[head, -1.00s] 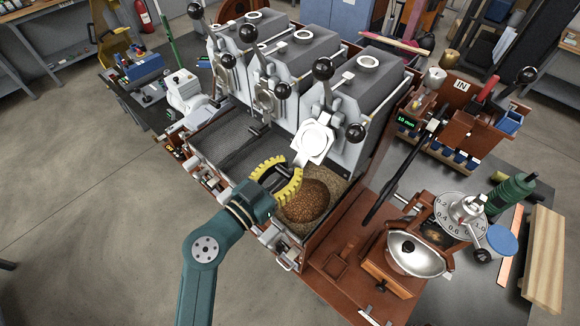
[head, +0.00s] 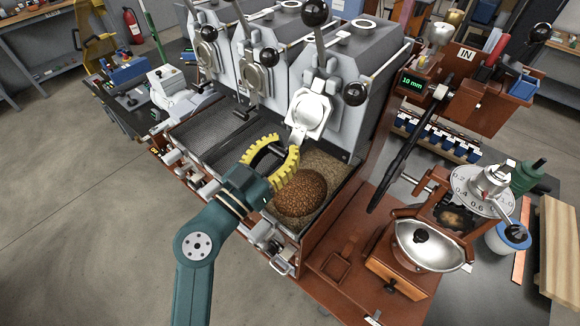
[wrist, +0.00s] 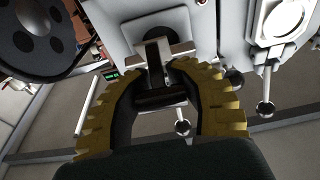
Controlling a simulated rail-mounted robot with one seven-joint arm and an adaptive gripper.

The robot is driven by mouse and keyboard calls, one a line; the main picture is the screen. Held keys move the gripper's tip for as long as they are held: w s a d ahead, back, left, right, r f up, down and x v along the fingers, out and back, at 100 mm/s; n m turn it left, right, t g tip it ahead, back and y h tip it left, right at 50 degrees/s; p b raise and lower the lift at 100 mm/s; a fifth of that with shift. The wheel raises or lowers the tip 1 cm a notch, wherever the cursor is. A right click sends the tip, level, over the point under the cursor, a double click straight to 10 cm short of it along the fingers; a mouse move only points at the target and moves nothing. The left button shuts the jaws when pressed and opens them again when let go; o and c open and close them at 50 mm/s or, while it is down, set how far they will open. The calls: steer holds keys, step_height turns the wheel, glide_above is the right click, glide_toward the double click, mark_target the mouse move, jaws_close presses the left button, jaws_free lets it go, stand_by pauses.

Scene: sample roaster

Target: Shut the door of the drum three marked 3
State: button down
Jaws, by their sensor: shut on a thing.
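The rightmost grey roaster drum (head: 338,75) is the one my gripper faces; I cannot read any number on it. Its bright round front door plate (head: 309,112) shows in the head view, and I cannot tell how far it stands open. My gripper (head: 272,160), with yellow toothed fingers, is below and left of that plate. In the wrist view, my gripper (wrist: 160,100) is shut on a dark handle bar (wrist: 160,98). A pale bracket (wrist: 152,52) runs from the bar toward the drum front. The fingers hide the handle's ends.
Brown beans (head: 300,193) lie in the tray right under my gripper. Two more drums stand to the left, the middle one (head: 265,50) closest. A black lever (head: 400,150) and a grinder with a steel bowl (head: 428,245) stand at the right.

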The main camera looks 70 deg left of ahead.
steer(key=f+b, duration=0.1)
steer(key=b, duration=0.1)
steer(key=w+f+b, duration=0.1)
steer(key=b, duration=0.1)
steer(key=a+f+t+y+b, duration=0.1)
steer(key=b, duration=0.2)
steer(key=shift+w+f, duration=0.15)
steer(key=b, duration=0.2)
steer(key=shift+w+a+f+t+b, duration=0.1)
steer(key=shift+w+a+t+b, duration=0.15)
steer(key=shift+w+t+b, duration=0.15)
steer(key=shift+w+a+f+b, duration=0.35)
steer(key=shift+w+a+b, duration=0.15)
steer(key=shift+b, duration=0.4)
steer(key=shift+w+a+f+b, duration=0.35)
steer(key=shift+w+b, duration=0.25)
steer(key=shift+b, duration=0.3)
steer(key=c, duration=1.1)
jaws_free()
steer(key=shift+d, duration=0.1)
steer(key=o, duration=0.5)
steer(key=shift+s+r, duration=0.15)
steer(key=shift+r, duration=0.05)
steer(key=shift+o, duration=0.2)
steer(key=shift+r, duration=0.1)
steer(key=shift+d+r, duration=0.1)
